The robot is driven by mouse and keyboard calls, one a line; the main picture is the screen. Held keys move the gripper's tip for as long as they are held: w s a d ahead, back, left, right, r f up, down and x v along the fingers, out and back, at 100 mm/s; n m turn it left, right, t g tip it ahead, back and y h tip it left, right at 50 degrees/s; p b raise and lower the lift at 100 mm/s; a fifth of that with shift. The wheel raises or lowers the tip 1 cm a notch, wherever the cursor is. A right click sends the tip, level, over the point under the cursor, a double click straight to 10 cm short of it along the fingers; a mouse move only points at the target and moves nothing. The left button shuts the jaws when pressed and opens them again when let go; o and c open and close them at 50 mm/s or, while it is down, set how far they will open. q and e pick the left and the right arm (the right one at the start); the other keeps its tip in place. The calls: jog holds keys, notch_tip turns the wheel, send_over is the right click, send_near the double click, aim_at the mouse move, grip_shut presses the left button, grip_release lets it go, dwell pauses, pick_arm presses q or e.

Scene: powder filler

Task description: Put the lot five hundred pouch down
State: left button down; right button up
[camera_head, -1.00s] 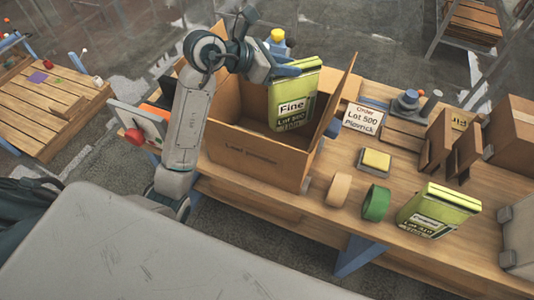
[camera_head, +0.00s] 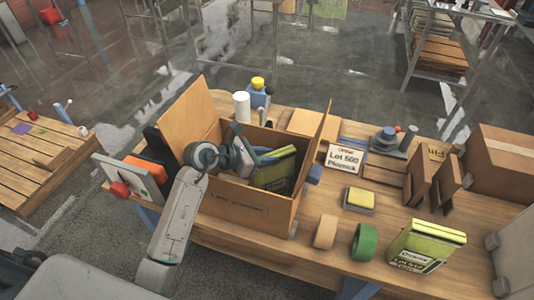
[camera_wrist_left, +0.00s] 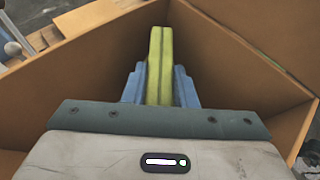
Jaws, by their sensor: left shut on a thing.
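A yellow-green pouch (camera_head: 275,173), labelled Fine with Lot 500 in the earlier head view, is inside the open cardboard box (camera_head: 247,212), its top edge near the box rim. My left gripper (camera_head: 262,156) reaches into the box and is shut on the pouch. In the left wrist view the pouch (camera_wrist_left: 160,60) stands on edge between the two blue fingers of my left gripper (camera_wrist_left: 160,85), with box walls (camera_wrist_left: 245,65) around it. Whether the pouch touches the box floor is hidden. My right gripper is not in view.
A sign (camera_head: 345,158) reading Order Lot 500 stands right of the box. Box flaps (camera_head: 190,115) stand up.

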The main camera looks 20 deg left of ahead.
pick_arm(q)
jog(key=shift+f, duration=0.1)
jog(key=c, duration=1.2)
grip_release()
jog(key=shift+o, duration=0.2)
